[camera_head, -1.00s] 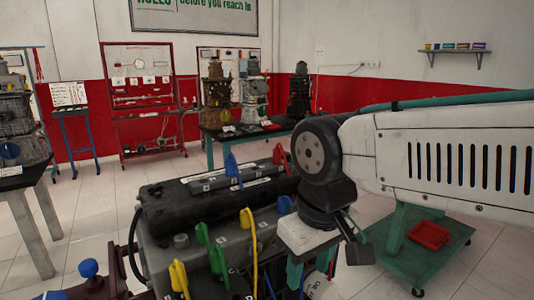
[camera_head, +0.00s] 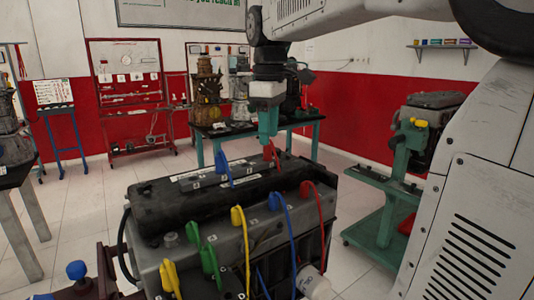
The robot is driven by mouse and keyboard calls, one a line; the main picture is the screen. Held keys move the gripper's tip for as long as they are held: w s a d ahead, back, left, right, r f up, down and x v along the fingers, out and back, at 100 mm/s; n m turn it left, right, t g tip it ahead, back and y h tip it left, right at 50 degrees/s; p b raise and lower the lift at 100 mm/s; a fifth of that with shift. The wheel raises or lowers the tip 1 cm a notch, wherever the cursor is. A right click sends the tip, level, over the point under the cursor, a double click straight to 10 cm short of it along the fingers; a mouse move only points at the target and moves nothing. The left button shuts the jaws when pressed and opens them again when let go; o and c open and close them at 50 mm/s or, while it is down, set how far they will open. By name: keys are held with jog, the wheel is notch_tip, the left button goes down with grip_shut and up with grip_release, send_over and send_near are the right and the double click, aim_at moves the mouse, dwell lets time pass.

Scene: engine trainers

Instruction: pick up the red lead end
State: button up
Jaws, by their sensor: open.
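A dark grey engine block with a black ribbed top (camera_head: 160,205) stands in the middle foreground. A red lead end (camera_head: 270,153) stands upright at the far right part of its top. A second red lead end (camera_head: 307,188) sits on the right side of the block, with a red cable hanging down from it. My gripper (camera_head: 266,138), with teal fingers, points down just above the farther red lead end in the picture. It is open and holds nothing that I can see. Whether the fingers are around or behind that lead end, I cannot tell.
Other lead ends stand on the block: blue (camera_head: 222,161), yellow (camera_head: 238,216), green (camera_head: 209,260) and more. A white canister (camera_head: 312,285) is at its lower right. A green trolley (camera_head: 372,235) stands to the right. A teal bench (camera_head: 300,124) with engines is behind.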

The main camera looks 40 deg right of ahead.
jog(key=n, duration=0.2)
send_near(267, 155)
jog(key=shift+w+d+f, duration=0.35)
jog(key=shift+d+f, duration=0.05)
jog(key=shift+d, duration=0.15)
notch_tip(267, 155, down, 7)
jog(key=shift+w+a+f, duration=0.15)
jog(key=shift+w+f, duration=0.05)
jog(key=shift+f, duration=0.05)
jog(key=shift+c, duration=0.4)
grip_shut()
